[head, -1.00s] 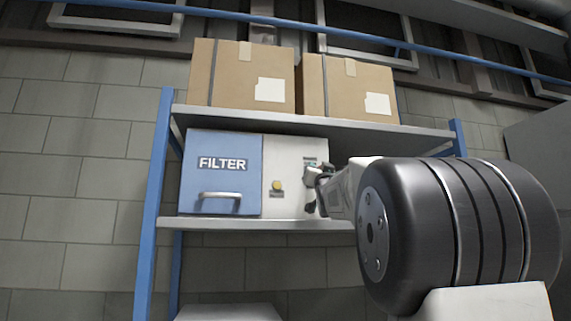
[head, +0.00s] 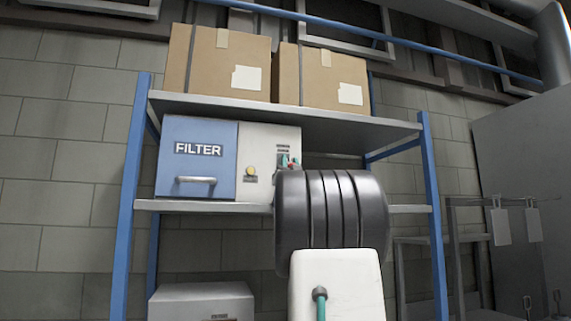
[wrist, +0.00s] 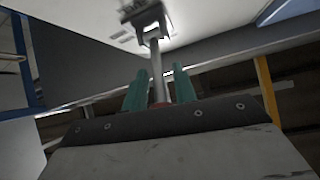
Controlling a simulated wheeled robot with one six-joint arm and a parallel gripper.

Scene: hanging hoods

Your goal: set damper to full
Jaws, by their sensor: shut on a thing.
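The filter unit stands on the shelf, with a blue door (head: 197,165) marked FILTER and a pale panel (head: 262,140) to its right. In the wrist view a grey damper lever (wrist: 157,62) runs from a bracket (wrist: 147,20) on the pale surface down between my gripper's teal fingers (wrist: 155,88). The fingers are shut on its end, where a little red shows. In the head view my arm covers the panel's lower right. Only a small red and teal patch of lever and fingertips shows there, beside a small label plate (head: 283,150) too small to read.
Two cardboard boxes (head: 232,70) stand on the upper shelf (head: 330,118) above the unit. Blue rack posts (head: 432,200) flank it. A pale box (head: 200,302) is below. A rack with hanging tags (head: 500,226) stands right.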

